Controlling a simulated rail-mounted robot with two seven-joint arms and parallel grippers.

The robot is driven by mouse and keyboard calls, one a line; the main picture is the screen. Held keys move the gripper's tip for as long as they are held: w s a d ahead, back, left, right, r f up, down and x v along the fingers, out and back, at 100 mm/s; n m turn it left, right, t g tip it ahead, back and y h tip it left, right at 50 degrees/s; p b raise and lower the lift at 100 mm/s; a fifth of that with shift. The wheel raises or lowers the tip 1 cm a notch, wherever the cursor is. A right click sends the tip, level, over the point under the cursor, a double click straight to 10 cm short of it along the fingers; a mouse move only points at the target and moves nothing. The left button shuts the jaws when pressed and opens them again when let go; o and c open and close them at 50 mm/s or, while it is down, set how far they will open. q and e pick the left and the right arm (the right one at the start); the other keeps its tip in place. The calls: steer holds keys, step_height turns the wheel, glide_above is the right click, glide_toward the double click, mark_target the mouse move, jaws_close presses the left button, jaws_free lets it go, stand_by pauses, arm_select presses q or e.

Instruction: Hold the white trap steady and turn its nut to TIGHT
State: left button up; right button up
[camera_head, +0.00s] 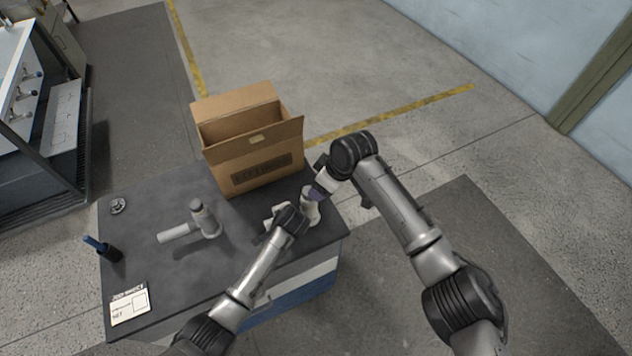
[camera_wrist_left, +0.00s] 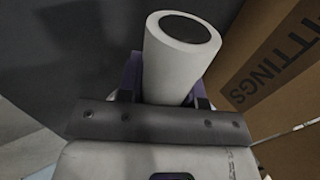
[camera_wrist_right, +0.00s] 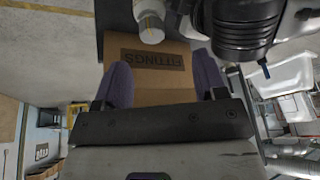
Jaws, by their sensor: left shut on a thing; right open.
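The white trap (camera_head: 311,208) is at the right end of the dark bench, in front of the carton. My left gripper (camera_head: 299,213) is shut on it. In the left wrist view a white tube end (camera_wrist_left: 181,52) with a dark round face stands between the purple fingers. In the right wrist view a white pipe part (camera_wrist_right: 150,28) with a tan patch shows at the top. Any nut marking is too small to read. My right gripper (camera_head: 319,186) is open, just above the trap; its purple fingers (camera_wrist_right: 161,80) have nothing between them.
An open carton marked FITTINGS (camera_head: 262,172) stands at the bench's back. A second pale pipe piece (camera_head: 200,221) lies mid-bench. A blue-handled tool (camera_head: 98,245), a small round metal part (camera_head: 118,205) and a printed card (camera_head: 130,305) lie left. The bench front-centre is clear.

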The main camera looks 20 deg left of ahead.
steer(key=s+d+f+m, duration=0.1)
steer(key=s+d+f, duration=0.3)
steer(key=f, duration=0.5)
steer(key=s+d+f, duration=0.4)
steer(key=d+f, duration=0.1)
steer(key=f, duration=0.3)
steer(key=s+d+f+m, duration=0.1)
steer(key=s+d+f, duration=0.3)
steer(key=f, duration=0.5)
steer(key=w+a+r+m+t+y, duration=0.1)
steer(key=w+a+r+t+y, duration=0.35)
steer(key=r, duration=0.35)
steer(key=w+a+r+m+t+y, duration=0.1)
steer(key=w+a+r+t+y, duration=0.25)
steer(key=r+t+y, duration=0.35)
steer(key=shift+g+h, duration=0.65)
steer(key=shift+h, duration=0.1)
steer(key=x, duration=0.7)
steer(key=r+x, duration=0.1)
steer(key=x, duration=0.3)
steer(key=shift+s+a+r, duration=0.1)
steer(key=shift+s+a, duration=0.2)
steer(key=shift+a, duration=0.15)
steer(key=c, duration=0.9)
